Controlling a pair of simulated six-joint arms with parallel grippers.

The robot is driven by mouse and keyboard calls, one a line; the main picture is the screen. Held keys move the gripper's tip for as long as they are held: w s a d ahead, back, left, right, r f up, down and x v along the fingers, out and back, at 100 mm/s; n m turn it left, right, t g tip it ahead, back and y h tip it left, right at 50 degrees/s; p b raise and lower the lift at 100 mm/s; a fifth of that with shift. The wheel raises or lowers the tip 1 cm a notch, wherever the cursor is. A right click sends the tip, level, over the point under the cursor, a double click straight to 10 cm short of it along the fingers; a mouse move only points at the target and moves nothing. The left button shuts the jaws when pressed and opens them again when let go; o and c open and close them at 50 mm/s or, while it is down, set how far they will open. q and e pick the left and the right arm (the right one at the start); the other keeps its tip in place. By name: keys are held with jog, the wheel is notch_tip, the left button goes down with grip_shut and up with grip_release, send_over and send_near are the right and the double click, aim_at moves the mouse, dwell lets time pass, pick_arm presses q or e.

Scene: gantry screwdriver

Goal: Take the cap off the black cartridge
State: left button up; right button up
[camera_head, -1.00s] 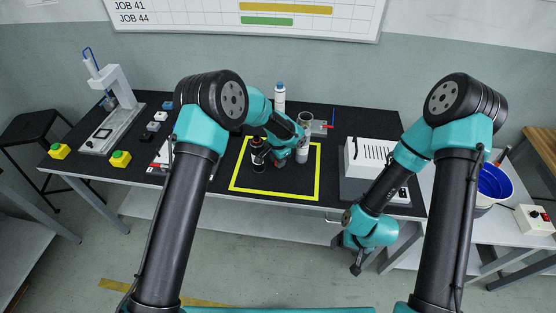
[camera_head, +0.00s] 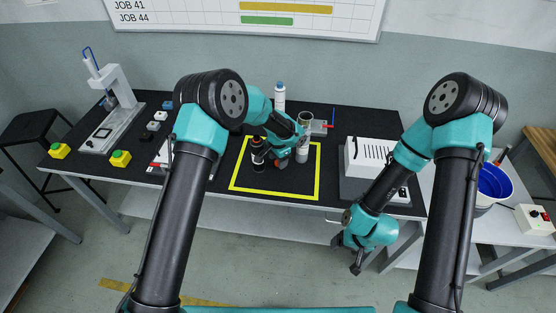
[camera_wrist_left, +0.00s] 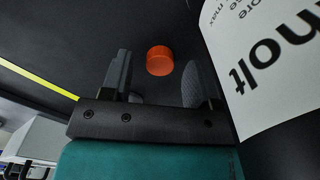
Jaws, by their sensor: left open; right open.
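The black cartridge (camera_head: 258,160) stands upright inside the yellow-outlined square, left of my left gripper. A white label (camera_wrist_left: 265,50) with dark print, seemingly on the cartridge, fills the right of the left wrist view. An orange cap (camera_wrist_left: 159,60) shows between the finger lines of my left gripper (camera_wrist_left: 158,82), with dark mat behind it. The fingers are open and a gap shows on both sides of the cap. In the head view my left gripper (camera_head: 280,161) is low over the square and partly hidden. My right gripper (camera_head: 356,267) is open and empty in front of the table.
A pale bottle (camera_head: 302,154) stands close right of my left wrist. A white slotted box (camera_head: 370,155) sits to the right. The front of the yellow square (camera_head: 273,195) is clear.

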pick_arm(q)
notch_tip(320, 180, up, 12)
dwell(0.5)
jog(key=shift+f, duration=0.1)
dwell(0.4)
